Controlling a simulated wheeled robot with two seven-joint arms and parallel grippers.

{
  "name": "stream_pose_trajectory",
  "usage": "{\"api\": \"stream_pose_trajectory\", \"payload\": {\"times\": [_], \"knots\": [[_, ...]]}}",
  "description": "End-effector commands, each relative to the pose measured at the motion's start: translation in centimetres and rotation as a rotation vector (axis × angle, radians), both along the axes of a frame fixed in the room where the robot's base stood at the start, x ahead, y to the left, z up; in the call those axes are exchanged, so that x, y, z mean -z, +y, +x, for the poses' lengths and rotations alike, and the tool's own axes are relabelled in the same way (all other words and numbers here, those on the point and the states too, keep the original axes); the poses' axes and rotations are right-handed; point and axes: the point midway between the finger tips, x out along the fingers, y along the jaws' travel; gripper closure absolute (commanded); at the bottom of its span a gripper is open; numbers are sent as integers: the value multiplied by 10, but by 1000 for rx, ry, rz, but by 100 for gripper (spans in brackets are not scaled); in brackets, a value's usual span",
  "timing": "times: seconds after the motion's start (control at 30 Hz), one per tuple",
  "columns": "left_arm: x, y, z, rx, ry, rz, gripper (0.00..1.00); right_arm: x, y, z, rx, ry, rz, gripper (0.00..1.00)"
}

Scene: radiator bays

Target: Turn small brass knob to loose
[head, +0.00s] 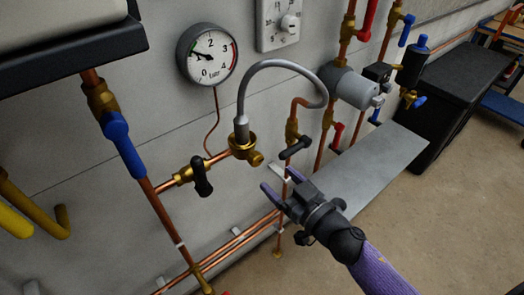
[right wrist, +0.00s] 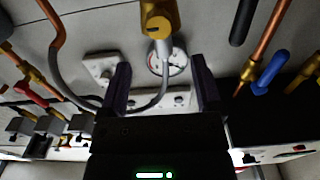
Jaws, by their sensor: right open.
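A small brass knob (head: 257,158) sticks out of the brass fitting (head: 240,148) below the end of the grey flexible hose. In the right wrist view a brass piece with a dark slot (right wrist: 159,18) shows at the top centre, beyond the fingertips; it looks like this fitting's end. My right gripper (head: 281,182) is open and empty, a little right of and below the knob, apart from it. Its two fingers (right wrist: 162,78) also show spread in the right wrist view. Which way the knob is turned cannot be told. My left gripper is not in view.
A black-handled valve (head: 201,177) sits left of the fitting, another black lever (head: 296,148) to its right. The grey hose (head: 285,66) arches above. A pressure gauge (head: 207,54) is on the wall. A grey shelf (head: 375,165) lies right, behind my gripper.

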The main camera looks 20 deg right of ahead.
Motion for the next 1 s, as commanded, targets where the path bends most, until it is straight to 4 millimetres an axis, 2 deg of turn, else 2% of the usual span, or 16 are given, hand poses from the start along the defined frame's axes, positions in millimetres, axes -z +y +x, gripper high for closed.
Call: {"api": "stream_pose_trajectory", "payload": {"times": [0.1,0.3,0.63,0.67,1.0], "knots": [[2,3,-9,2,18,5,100,0,10,30,1,-4,-1,17],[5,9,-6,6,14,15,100,1,21,60,3,0,0,17],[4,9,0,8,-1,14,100,1,24,67,3,4,1,17],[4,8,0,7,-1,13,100,1,24,67,3,4,1,21],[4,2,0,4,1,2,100,1,24,66,3,3,1,94]]}}
